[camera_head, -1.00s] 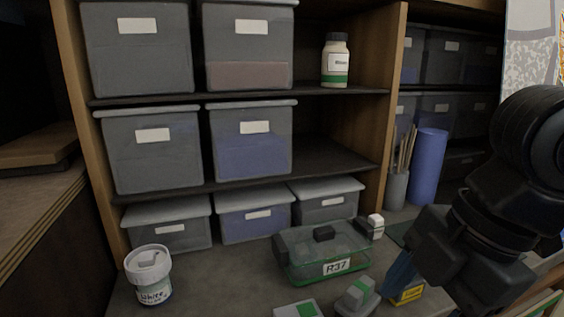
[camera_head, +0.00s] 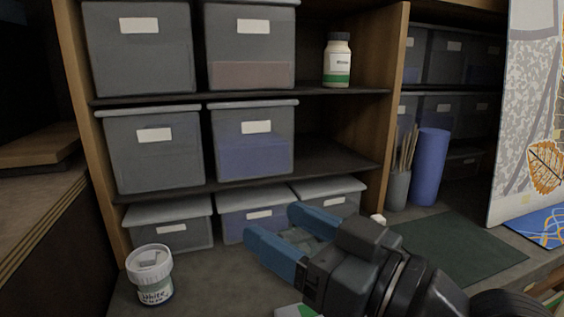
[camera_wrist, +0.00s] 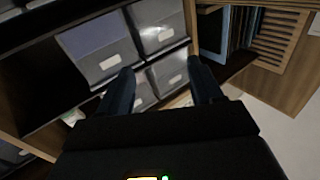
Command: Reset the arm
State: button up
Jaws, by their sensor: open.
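My gripper (camera_head: 272,232) is in the lower middle of the head view, with its blue fingers spread and pointing left toward the shelf. Nothing is held between them.
A shelf unit (camera_head: 398,60) holds several grey lidded bins (camera_head: 155,150) and a white bottle with a green band (camera_head: 337,62). A white tub (camera_head: 151,274) stands at lower left. A blue roll (camera_head: 429,168) and a cup of brushes (camera_head: 397,190) stand right. A dark green mat (camera_head: 455,250) lies clear.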

jog(key=s+d+f+m+t+h, duration=0.2)
jog(key=s+d+f+m+h, duration=0.45)
jog(key=f, duration=0.25)
jog(key=s+d+f+m+t+h, duration=0.2)
jog(key=s+d+f+m+h, duration=0.4)
jog(key=f, duration=0.4)
jog(key=s+d+f+n, duration=0.1)
jog(key=s+d, duration=0.3)
jog(key=s, duration=0.6)
jog(key=s+d+f+n+g+h, duration=0.1)
jog(key=s+d, duration=0.3)
jog(key=s, duration=0.6)
jog(key=shift+s+f+n, duration=0.2)
jog(key=shift+f+n, duration=0.05)
jog(key=shift+n, duration=0.4)
jog(key=shift+o, duration=0.3)
jog(key=shift+d+h, duration=0.1)
jog(key=shift+h, duration=0.15)
